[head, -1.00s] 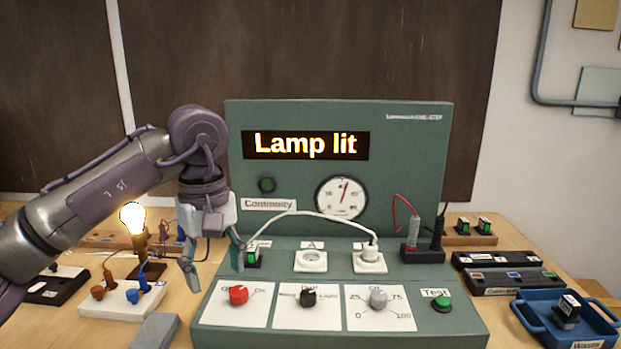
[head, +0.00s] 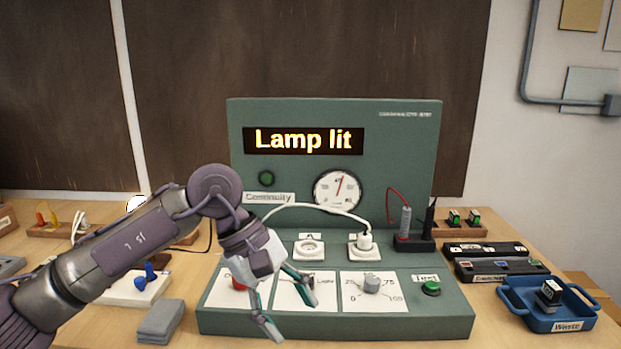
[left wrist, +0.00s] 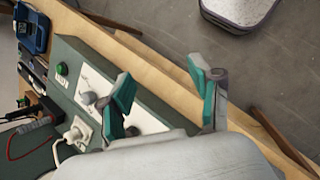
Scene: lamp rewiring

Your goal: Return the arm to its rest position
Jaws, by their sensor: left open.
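My left gripper (head: 289,316) is open and empty in the head view, in front of and above the lower left of the green test panel (head: 420,330). Its fingers point down and to the right, hiding part of the knob cards. In the left wrist view the two teal-tipped fingers (left wrist: 165,98) stand apart with nothing between them. My left arm comes in from the left and hides most of the lamp; only a bright bit of the bulb (head: 137,203) shows. The panel's display (head: 304,140) reads "Lamp lit". My right gripper is not in view.
A white plug with a cable sits in the right socket (head: 366,247); another socket (head: 308,248) is empty. Right of the panel are black cases (head: 500,268) and a blue waste tray (head: 548,318). Grey blocks (head: 161,320) lie left of the panel. Floor shows beyond the table edge (left wrist: 230,128).

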